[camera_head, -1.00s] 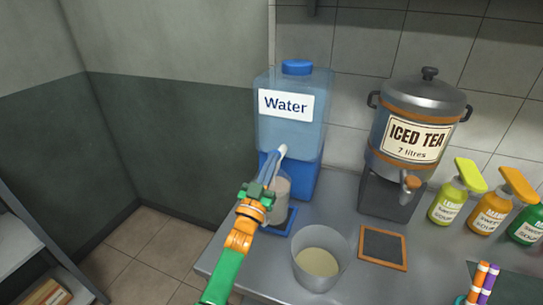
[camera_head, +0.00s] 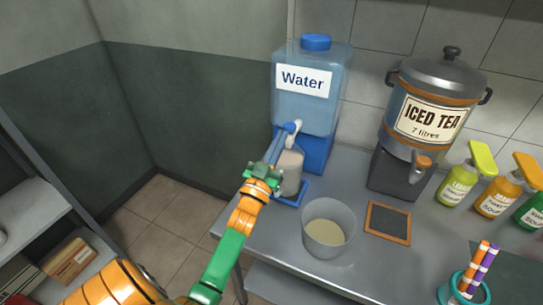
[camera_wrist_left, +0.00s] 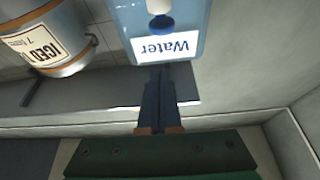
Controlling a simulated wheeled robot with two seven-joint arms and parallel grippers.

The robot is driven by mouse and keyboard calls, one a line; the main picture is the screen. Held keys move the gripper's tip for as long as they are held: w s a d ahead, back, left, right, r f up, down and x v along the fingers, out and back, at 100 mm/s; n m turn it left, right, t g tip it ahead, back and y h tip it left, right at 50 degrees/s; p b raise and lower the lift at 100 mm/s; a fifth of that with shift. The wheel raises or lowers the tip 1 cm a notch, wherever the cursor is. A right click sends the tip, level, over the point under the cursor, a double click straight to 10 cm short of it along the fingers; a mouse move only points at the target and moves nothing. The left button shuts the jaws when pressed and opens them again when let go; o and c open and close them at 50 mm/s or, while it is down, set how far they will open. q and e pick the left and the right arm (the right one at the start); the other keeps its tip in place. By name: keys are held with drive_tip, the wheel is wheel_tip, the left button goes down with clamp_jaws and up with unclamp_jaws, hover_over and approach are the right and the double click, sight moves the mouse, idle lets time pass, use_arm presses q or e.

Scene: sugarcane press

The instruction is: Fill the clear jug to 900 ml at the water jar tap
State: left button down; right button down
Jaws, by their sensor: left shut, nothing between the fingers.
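The water jar (camera_head: 312,108) is a light blue tank with a "Water" label on a blue stand. Its tap (camera_head: 298,126) has a white end; the wrist view shows a blue and white tap part (camera_wrist_left: 160,22) beyond my fingers. My left gripper (camera_head: 287,134) is shut and empty, fingertips close to the tap; contact cannot be told. A greyish-beige vessel (camera_head: 291,172), probably the clear jug, stands upright under the tap on a blue tray (camera_head: 302,193), partly hidden by my gripper. Its fill level cannot be read. My right gripper is out of view.
A clear tub (camera_head: 328,232) with pale contents stands in front, beside a small framed slate (camera_head: 388,222). The iced tea urn (camera_head: 425,110), soap bottles (camera_head: 457,186) and a teal pen cup (camera_head: 463,288) are to the right. Shelves (camera_head: 40,225) stand at left.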

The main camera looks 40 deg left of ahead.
use_arm(q)
drive_tip(key=shift+b+v, duration=0.45)
drive_tip(key=shift+v, duration=2)
drive_tip(key=shift+w+f, duration=0.1)
drive_tip(key=shift+f, duration=0.05)
